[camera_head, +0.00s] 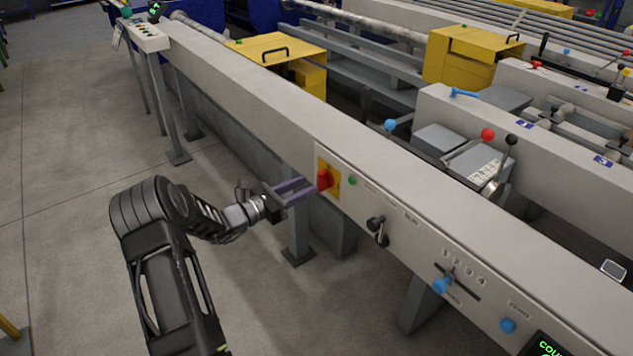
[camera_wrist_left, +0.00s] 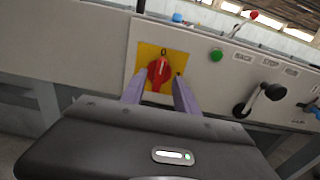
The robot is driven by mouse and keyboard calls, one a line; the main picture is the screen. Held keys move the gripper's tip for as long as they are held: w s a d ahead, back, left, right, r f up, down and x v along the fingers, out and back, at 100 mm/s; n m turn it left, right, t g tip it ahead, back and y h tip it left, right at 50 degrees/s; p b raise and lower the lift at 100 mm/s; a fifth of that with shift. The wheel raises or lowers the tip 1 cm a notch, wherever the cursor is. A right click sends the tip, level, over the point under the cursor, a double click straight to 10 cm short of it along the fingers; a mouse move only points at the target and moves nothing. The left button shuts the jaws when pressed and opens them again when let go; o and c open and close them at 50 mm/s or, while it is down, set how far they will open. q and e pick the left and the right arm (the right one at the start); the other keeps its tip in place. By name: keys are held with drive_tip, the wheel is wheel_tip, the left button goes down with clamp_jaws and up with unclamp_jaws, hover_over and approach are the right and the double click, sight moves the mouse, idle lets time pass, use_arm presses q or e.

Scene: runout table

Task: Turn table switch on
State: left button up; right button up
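The table switch is a red rotary knob (camera_head: 324,179) on a yellow plate (camera_head: 335,183) on the front face of the runout table (camera_head: 230,103). The knob also shows in the left wrist view (camera_wrist_left: 159,72), with its grip and white line close to upright. My left gripper (camera_head: 303,189) has purple fingers that point at the knob. In the left wrist view the two fingers (camera_wrist_left: 156,92) stand apart, one on each side below the knob, with nothing seen between them. Whether they touch the knob I cannot tell. My right gripper is not in view.
Right of the switch are a green button (camera_head: 351,181), a black lever (camera_head: 377,229), and blue knobs (camera_head: 441,286) on the same panel. A table leg (camera_head: 298,225) stands below the gripper. The floor at left is clear.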

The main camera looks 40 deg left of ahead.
sight(318, 180)
use_arm(q)
drive_tip(key=x, duration=0.5)
clamp_jaws()
idle(0.3)
